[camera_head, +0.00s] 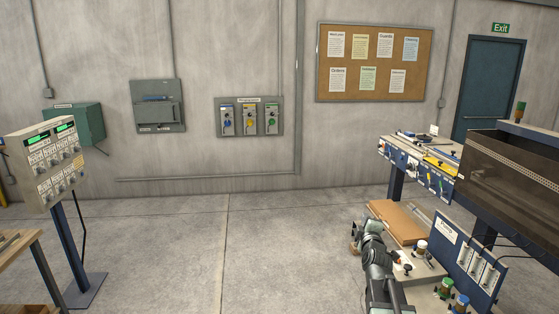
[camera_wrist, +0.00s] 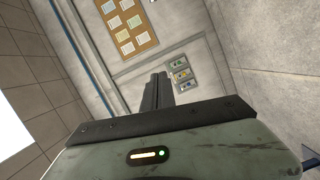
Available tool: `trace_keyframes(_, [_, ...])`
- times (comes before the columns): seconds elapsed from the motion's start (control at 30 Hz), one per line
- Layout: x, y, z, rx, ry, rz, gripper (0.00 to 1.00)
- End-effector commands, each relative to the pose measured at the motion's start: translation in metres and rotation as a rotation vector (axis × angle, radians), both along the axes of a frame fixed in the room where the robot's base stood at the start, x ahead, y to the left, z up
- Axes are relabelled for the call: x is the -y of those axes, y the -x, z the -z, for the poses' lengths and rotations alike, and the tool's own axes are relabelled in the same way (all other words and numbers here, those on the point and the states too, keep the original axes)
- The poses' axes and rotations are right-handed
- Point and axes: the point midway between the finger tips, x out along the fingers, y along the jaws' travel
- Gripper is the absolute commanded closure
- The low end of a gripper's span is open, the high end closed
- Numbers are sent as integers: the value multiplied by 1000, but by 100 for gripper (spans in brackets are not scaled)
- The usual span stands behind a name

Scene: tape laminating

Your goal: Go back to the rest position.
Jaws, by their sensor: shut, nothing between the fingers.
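My arm reaches up from the bottom right of the head view, beside the laminating bench (camera_head: 420,262). The fingertips are hard to make out there. In the wrist view my gripper (camera_wrist: 158,82) shows as two dark fingers close together, shut and empty. It points toward the wall, away from any object. The wall panel with blue, yellow and green switches (camera_head: 249,118) is beyond it, and the panel also shows in the wrist view (camera_wrist: 180,75).
The bench carries a dark-covered machine (camera_head: 510,165), a labelled blue panel (camera_head: 470,255) and coloured knobs. A control console (camera_head: 48,160) stands at left by a wooden table (camera_head: 22,270). The concrete floor (camera_head: 240,240) between them is clear. A notice board (camera_head: 374,63) hangs behind.

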Motion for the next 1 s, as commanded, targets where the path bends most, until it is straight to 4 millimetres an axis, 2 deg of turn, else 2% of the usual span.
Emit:
trace_keyframes(0.03, [-40,1,23,-63,-59,-65,100])
trace_keyframes(0.1, [-92,7,57,-179,-160,-141,100])
trace_keyframes(0.17, [-133,19,88,-298,-256,-185,100])
trace_keyframes(0.2, [-158,32,110,-390,-325,-198,100])
trace_keyframes(0.27, [-187,58,144,-544,-434,-184,100])
trace_keyframes(0.3, [-202,81,167,-656,-512,-146,100])
trace_keyframes(0.37, [-207,122,198,-830,-641,-20,100])
trace_keyframes(0.43, [-195,172,223,-995,-785,205,100])
trace_keyframes(0.5, [-184,217,237,-1102,-899,449,100])
trace_keyframes(0.6, [-176,257,244,-1161,-1008,731,100])
trace_keyframes(0.67, [-175,269,244,-1166,-1055,836,100])
trace_keyframes(0.73, [-176,274,244,-1153,-1093,896,100])
trace_keyframes(1.0, [-177,273,244,-1136,-1115,915,100])
